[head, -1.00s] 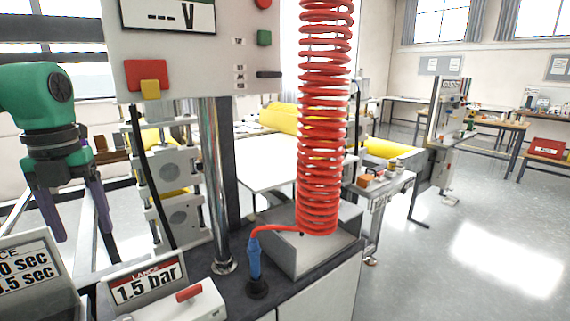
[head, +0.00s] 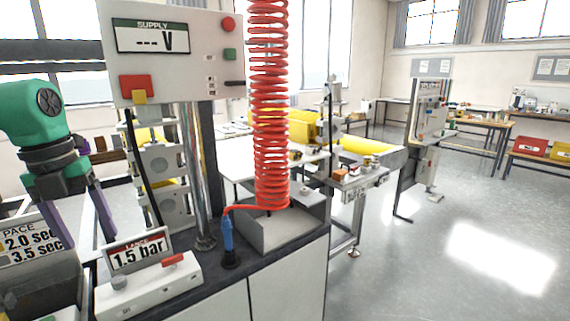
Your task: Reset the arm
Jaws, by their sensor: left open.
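My left gripper (head: 83,220) hangs at the left edge of the head view on a green and black wrist. Its two purple fingers point down and stand wide apart, with nothing between them. It is beside the pace display (head: 32,243) and the "1.5 bar" lance display (head: 138,252), and does not visibly grip either. My right gripper is out of view.
A supply panel (head: 178,75) on a chrome post stands right of my left arm. A red coiled hose (head: 268,110) hangs beside it. A blue lance (head: 227,238) stands upright on the dark bench top. Open grey floor (head: 440,235) lies to the right.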

